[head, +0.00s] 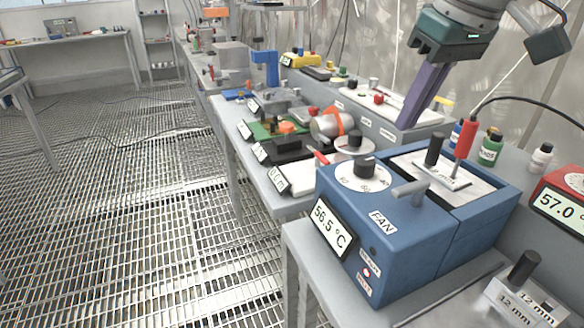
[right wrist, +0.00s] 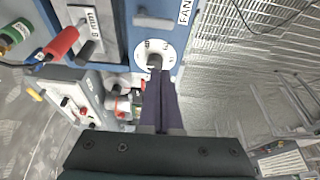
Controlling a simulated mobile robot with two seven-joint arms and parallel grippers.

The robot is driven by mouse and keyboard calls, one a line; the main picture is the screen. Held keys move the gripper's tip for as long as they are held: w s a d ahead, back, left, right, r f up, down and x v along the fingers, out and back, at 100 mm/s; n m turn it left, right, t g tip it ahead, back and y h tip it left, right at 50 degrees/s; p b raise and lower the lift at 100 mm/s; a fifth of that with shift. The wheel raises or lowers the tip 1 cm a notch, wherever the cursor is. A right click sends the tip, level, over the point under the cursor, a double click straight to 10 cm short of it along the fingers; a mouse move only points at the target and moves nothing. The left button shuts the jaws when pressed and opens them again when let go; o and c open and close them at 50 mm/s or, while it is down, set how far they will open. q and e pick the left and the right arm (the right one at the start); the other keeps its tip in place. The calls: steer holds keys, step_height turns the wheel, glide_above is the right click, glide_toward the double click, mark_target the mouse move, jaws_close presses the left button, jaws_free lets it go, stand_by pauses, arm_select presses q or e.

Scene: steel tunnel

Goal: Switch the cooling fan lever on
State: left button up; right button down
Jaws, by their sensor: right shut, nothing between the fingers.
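The blue cooling unit (head: 400,245) stands on the bench at the right, with a FAN label (head: 382,222) and a display reading 56.5 °C. The grey fan lever (head: 408,190) sticks out above that label; it also shows in the right wrist view (right wrist: 153,20). I cannot tell its on or off side. My right gripper (head: 407,122) is shut and empty, its purple fingers pointing down, above and behind the unit and apart from the lever. In the right wrist view its fingertips (right wrist: 157,76) appear near the dial knob (right wrist: 154,61). My left gripper is out of view.
A black-knobbed dial (head: 362,170) sits left of the lever. A red meter (head: 562,200) and a 12 mm block (head: 520,300) stand to the right.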

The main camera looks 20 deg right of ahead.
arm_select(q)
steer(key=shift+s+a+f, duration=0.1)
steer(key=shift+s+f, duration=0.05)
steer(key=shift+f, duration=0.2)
arm_select(e)
steer(key=shift+w+d+r, duration=0.1)
steer(key=shift+w, duration=0.15)
steer(key=b+x, duration=0.1)
steer(key=x, duration=0.9)
steer(key=shift+f+b, duration=0.3)
steer(key=shift+s+d+r+p, duration=0.15)
steer(key=shift+s+r+p, duration=0.2)
steer(key=shift+s+p, duration=0.5)
steer(key=shift+s+f+p, duration=0.1)
steer(key=shift+s+p, duration=0.2)
steer(key=shift+s, duration=0.8)
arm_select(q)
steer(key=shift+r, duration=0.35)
